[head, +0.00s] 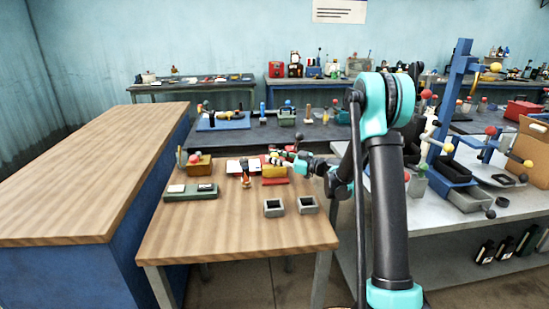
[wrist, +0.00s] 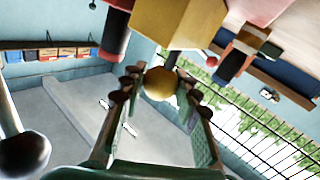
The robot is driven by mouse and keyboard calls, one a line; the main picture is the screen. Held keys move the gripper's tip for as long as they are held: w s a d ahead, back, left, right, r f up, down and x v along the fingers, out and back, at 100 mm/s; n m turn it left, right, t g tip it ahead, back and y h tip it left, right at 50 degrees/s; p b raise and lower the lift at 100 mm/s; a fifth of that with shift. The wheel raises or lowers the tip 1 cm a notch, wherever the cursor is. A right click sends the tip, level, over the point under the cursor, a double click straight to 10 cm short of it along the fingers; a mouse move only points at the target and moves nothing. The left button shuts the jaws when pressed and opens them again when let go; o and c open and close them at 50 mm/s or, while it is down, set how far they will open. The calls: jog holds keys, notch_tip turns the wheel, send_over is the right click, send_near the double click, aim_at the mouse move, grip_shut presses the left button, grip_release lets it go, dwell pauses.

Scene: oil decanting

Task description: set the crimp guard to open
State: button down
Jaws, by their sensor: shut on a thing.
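A yellow block-like device (head: 274,171) with a red strip at its front stands near the back right of the wooden table. In the wrist view the yellow block (wrist: 178,22) fills the top, and a short dark stem leads from it to an ochre ball knob (wrist: 160,85). My gripper (wrist: 160,76) has its two fingers on either side of this knob and is shut on it. In the head view my gripper (head: 279,155) is at the top of the yellow device, small and partly merged with it. I cannot tell the guard's position.
Two grey open boxes (head: 274,209) (head: 307,205) stand at the table's front right. A grey-green tray (head: 190,195) and a brown block (head: 199,166) are at the left. A dark upright tool (head: 246,175) stands close to the device. The front left of the table is clear.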

jog(key=shift+s+d, duration=0.2)
jog(key=shift+s, duration=0.9)
jog(key=shift+s+d, duration=0.15)
jog(key=shift+s, duration=0.95)
jog(key=c, duration=1.1)
grip_release()
jog(key=shift+d, duration=0.1)
jog(key=shift+s+d, duration=0.15)
jog(key=shift+d, duration=0.35)
jog(key=v, duration=1.1)
